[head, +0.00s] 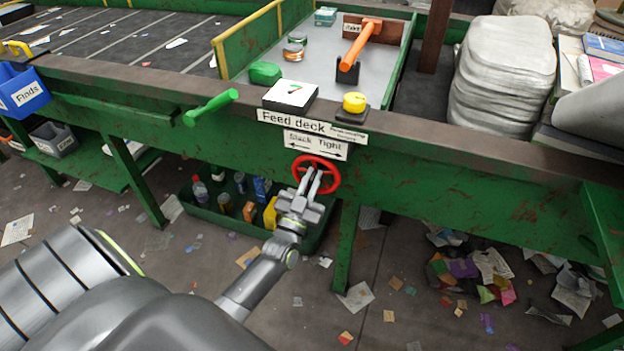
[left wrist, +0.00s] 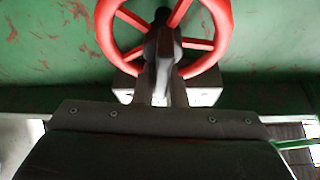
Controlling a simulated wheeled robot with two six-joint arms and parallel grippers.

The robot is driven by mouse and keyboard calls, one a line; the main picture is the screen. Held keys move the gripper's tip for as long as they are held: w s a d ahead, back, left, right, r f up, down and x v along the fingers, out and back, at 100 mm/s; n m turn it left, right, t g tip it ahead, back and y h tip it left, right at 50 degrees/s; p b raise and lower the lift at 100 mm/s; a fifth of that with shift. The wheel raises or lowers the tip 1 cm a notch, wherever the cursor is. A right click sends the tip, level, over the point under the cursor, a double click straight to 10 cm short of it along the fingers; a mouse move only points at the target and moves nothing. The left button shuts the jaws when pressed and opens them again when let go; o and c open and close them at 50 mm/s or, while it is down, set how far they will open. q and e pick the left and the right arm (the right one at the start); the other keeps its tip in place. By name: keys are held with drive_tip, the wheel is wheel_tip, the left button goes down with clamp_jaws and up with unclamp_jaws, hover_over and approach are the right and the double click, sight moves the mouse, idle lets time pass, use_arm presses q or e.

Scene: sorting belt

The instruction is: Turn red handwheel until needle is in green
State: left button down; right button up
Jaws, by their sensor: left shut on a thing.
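The red handwheel (head: 330,174) is on the green front side of the belt frame, under a sign (head: 315,145) marked "Slack" and "Tight" with arrows. My left gripper (head: 312,178) reaches up to it from below and is shut on it. In the left wrist view the handwheel (left wrist: 211,50) fills the top, and the gripper's fingers (left wrist: 163,48) cover its lower middle and hub. A white gauge (head: 291,95) with a dial stands on the ledge above. Its dial shows some green, but the needle is too small to read for certain. My right gripper is out of view.
A yellow button (head: 354,103) on a dark base stands right of the gauge, and a green lever (head: 211,108) sticks out at left. A green crate (head: 213,222) of bottles and boxes is below, behind my left arm. Litter covers the floor.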

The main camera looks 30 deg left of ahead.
use_arm(q)
drive_tip(key=shift+f+n, duration=0.3)
drive_tip(key=shift+f, duration=0.05)
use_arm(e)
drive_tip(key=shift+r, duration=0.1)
